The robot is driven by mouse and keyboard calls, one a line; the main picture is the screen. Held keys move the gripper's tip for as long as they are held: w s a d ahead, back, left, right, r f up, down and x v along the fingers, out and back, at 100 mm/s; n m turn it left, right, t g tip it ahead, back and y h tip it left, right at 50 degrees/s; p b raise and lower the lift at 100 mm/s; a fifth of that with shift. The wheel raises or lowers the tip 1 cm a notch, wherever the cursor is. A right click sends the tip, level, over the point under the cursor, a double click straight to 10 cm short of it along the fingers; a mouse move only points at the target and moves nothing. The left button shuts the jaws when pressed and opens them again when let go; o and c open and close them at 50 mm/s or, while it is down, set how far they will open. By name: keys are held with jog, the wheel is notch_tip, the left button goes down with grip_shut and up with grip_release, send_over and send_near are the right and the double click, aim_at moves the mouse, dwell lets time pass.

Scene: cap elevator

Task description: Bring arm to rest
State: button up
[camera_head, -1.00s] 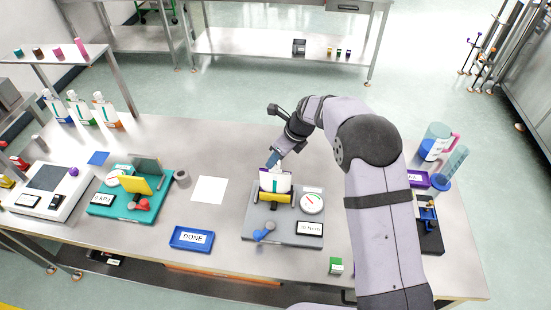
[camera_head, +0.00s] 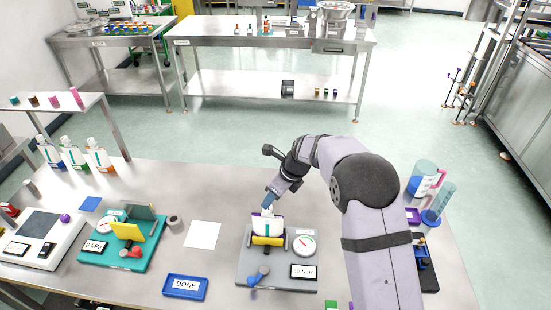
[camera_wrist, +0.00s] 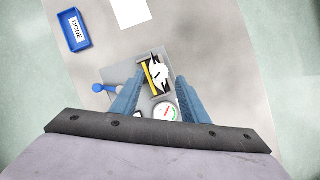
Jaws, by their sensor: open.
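My gripper (camera_head: 268,203) is above the grey fixture on the right half of the bench, with its blue fingers pointing down. In the wrist view my gripper (camera_wrist: 150,100) shows its two fingers apart. Below it a white bottle (camera_head: 268,225) stands in the yellow clamp (camera_head: 267,240) of the grey fixture (camera_head: 252,268). The fingers show close to the bottle's top in the head view; whether they touch it I cannot tell. The fixture carries a round dial (camera_head: 304,245), a blue lever (camera_head: 259,275) and a small label.
A teal fixture (camera_head: 95,258) with a yellow clamp and a white scale (camera_head: 45,235) stand at the left. A blue DONE tray (camera_head: 185,287) and a white sheet (camera_head: 203,235) lie between the fixtures. Several bottles (camera_head: 75,155) stand at the back left. Measuring jugs (camera_head: 424,180) stand at the right.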

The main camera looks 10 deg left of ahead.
jog(key=s+d+f+n+g+h, duration=0.1)
jog(key=s+d+f+n+g, duration=0.2)
jog(key=s+n, duration=0.5)
jog(key=s+d+f+n+h, duration=0.1)
jog(key=s+d+f+n, duration=0.35)
jog(key=n, duration=0.65)
jog(key=s+d+r+n+h+b, duration=0.1)
jog(key=s+d+n+b, duration=0.1)
jog(key=s+d, duration=0.35)
jog(key=s+d+r+n+g+b, duration=0.1)
jog(key=s+d+n, duration=0.15)
jog(key=s, duration=0.65)
jog(key=s+d+r+n+h+b, duration=0.1)
jog(key=s+d+n+b, duration=0.1)
jog(key=s+d, duration=0.4)
jog(key=shift+w+d+r+m+t+b, duration=0.15)
jog(key=shift+w+r+m+t+b, duration=0.3)
jog(key=shift+w+b, duration=0.15)
jog(key=shift+w+d+r+m+t+b, duration=0.15)
jog(key=shift+w+r+m+t+b, duration=0.25)
jog(key=shift+w+b, duration=0.2)
